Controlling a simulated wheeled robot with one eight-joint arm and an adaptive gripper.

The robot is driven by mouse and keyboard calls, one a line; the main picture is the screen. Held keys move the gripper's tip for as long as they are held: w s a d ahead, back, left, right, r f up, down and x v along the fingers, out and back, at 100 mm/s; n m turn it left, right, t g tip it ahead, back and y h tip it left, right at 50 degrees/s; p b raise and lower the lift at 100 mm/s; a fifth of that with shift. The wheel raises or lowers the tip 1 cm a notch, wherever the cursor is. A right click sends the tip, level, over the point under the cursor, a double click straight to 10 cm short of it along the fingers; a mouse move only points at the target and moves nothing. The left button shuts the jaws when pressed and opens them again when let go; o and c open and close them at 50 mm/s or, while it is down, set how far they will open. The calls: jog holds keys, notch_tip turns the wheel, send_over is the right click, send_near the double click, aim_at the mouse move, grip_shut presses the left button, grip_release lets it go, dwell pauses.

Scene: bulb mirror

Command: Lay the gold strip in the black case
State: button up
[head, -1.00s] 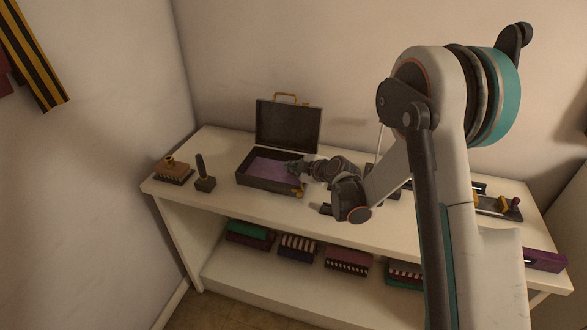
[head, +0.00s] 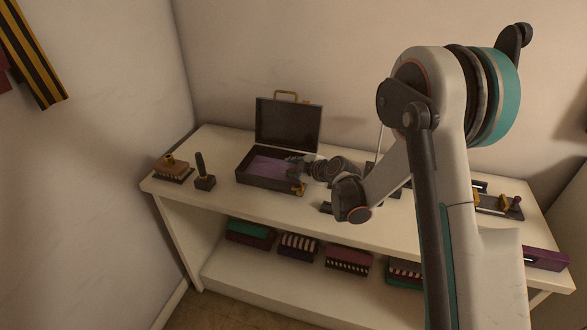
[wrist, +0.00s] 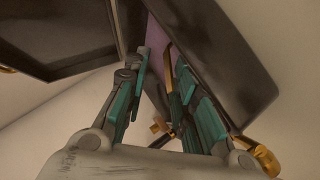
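The black case (head: 268,182) stands open on the table, its lid (head: 287,125) upright behind it and its floor purple. My gripper (head: 297,166) is over the right part of the case. In the wrist view my gripper (wrist: 160,65) has its two teal-padded fingers apart, with the purple floor showing between them. A thin gold piece (wrist: 167,70), which looks like the gold strip, lies close beside the right finger, apart from the left one. Whether it rests on the case floor I cannot tell. The fingers hide part of it.
A wooden brush-like block (head: 174,169) and a dark upright-handled stamp (head: 204,181) stand left of the case. Several coloured boxes (head: 349,260) lie on the lower shelf. Dark tools with gold parts (head: 498,205) lie at the right. The table front before the case is clear.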

jog(key=shift+r+p, duration=0.35)
jog(key=shift+r, duration=0.15)
jog(key=p+v, duration=0.3)
jog(key=v, duration=0.9)
jog(key=shift+w+r, duration=0.1)
